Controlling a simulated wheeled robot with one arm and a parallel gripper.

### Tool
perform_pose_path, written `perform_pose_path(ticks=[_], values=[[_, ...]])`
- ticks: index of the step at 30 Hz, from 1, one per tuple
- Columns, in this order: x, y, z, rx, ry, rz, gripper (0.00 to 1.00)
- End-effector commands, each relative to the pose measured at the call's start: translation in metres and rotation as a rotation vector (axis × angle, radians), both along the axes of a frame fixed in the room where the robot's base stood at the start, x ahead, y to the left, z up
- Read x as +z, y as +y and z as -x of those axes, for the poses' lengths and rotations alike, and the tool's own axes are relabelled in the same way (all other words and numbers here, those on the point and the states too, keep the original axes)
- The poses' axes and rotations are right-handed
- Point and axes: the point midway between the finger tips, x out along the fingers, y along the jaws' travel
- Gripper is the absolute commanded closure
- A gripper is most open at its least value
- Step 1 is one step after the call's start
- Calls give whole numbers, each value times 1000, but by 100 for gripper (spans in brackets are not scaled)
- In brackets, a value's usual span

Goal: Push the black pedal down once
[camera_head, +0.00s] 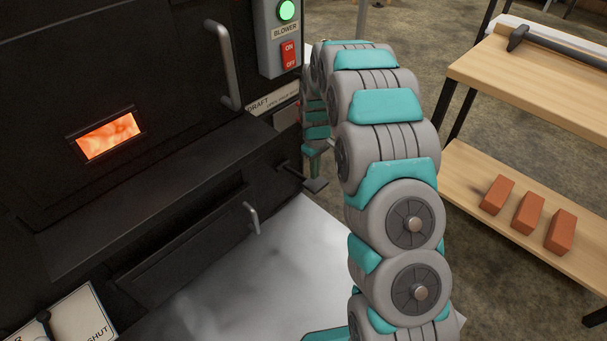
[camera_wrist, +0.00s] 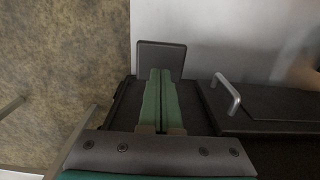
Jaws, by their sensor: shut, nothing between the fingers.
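The black pedal (camera_head: 316,186) is a small flat plate at the lower right of the black furnace front, just above the pale floor plate. In the wrist view the pedal (camera_wrist: 161,52) is a dark square, seen from above, just beyond my fingertips. My gripper (camera_head: 316,174) points down over it, its green fingers shut and empty. In the wrist view my gripper (camera_wrist: 160,74) overlaps the pedal's near edge. I cannot tell whether the fingertips touch it.
The black furnace has an ash drawer handle (camera_head: 252,217), a tall door handle (camera_head: 228,65) and a glowing window (camera_head: 106,136). A blower switch box (camera_head: 284,38) is mounted above. A wooden shelf (camera_head: 460,165) with orange bricks (camera_head: 528,213) stands right. The metal floor plate (camera_head: 255,275) is clear.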

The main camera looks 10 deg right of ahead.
Motion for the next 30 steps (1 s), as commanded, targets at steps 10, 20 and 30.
perform_pose_path(ticks=[10, 20, 30], values=[[-6, 0, 0, 0, 0, 0, 100], [-27, 1, -2, 0, 1, 0, 100], [-48, 3, -3, 0, 1, 0, 100]])
